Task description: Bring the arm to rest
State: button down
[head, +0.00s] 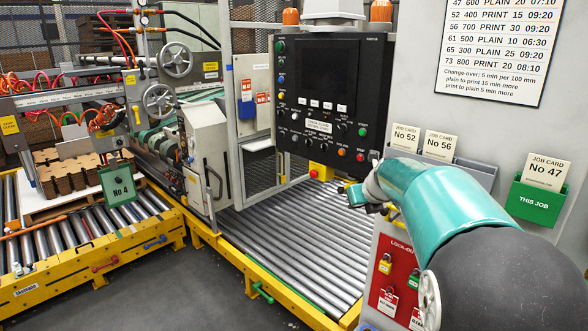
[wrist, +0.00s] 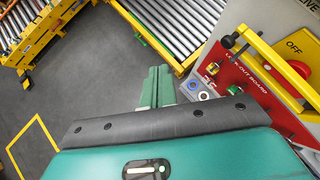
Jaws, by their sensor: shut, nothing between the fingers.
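My arm reaches in from the lower right of the head view, and its teal forearm ends near the picture's middle. My gripper (head: 357,196) is in front of the lower edge of the black control panel (head: 332,90), over the roller conveyor. In the wrist view its two green fingers (wrist: 157,76) lie side by side, shut, with nothing between them. They point past the conveyor's end, with grey floor to their left and the red lock-out board (wrist: 243,84) to their right.
A roller conveyor (head: 292,240) with a yellow frame runs below the panel. A grey cabinet with job cards and a green "THIS JOB" holder (head: 535,197) stands right, close to my arm. Stacked cardboard blanks (head: 75,170) lie at left. Grey floor (head: 160,285) is clear.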

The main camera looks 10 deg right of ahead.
jog(key=s+a+r+n+g, duration=0.1)
jog(key=s+a+n, duration=0.3)
jog(key=s+n, duration=0.55)
jog(key=s+a+r+n+g, duration=0.1)
jog(key=s+a+n, duration=0.4)
jog(key=s+n, duration=0.5)
jog(key=s+f+n, duration=0.3)
jog(key=s+n, duration=0.4)
jog(key=s, duration=0.2)
jog(key=s+a+f+n+g, duration=0.1)
jog(key=s+f+n, duration=0.1)
jog(key=s+n, duration=0.6)
jog(key=shift+s+a+f+h, duration=0.2)
jog(key=shift+s+f+h, duration=0.2)
jog(key=shift+s, duration=0.2)
